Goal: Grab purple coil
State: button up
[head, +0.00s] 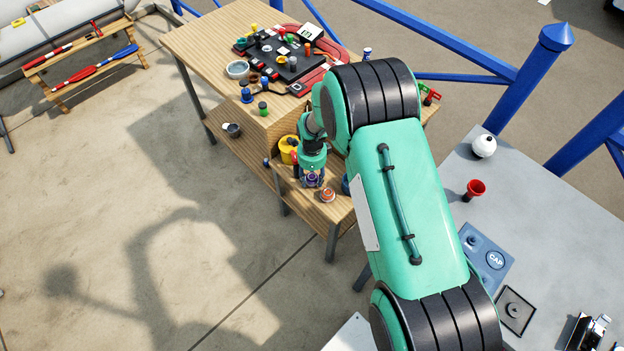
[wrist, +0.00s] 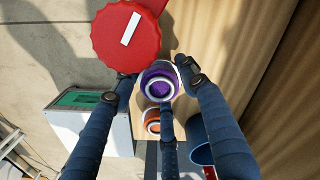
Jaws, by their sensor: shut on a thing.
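The purple coil (head: 312,179) is at my gripper (head: 312,174), over the small low wooden shelf at the table's end. In the wrist view the purple coil (wrist: 160,82) has a white ring and sits between the dark blue fingers of my gripper (wrist: 156,90), which are shut on it. An orange coil (head: 327,195) with a pale ring rests on the shelf just beside it; it also shows below the purple one in the wrist view (wrist: 152,124). I cannot tell whether the purple coil is lifted off the shelf.
A red knob with a white bar (wrist: 126,36) is close to the fingers. A box with a green panel (wrist: 85,122) and a blue cup (wrist: 200,150) are nearby. A yellow container (head: 287,150) stands behind my gripper. The wooden table (head: 195,45) holds a crowded black-and-red board.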

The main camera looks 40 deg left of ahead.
aim_at(312, 176)
notch_tip(312, 176, up, 9)
jog(key=shift+f+p, duration=0.1)
jog(key=shift+p, duration=0.6)
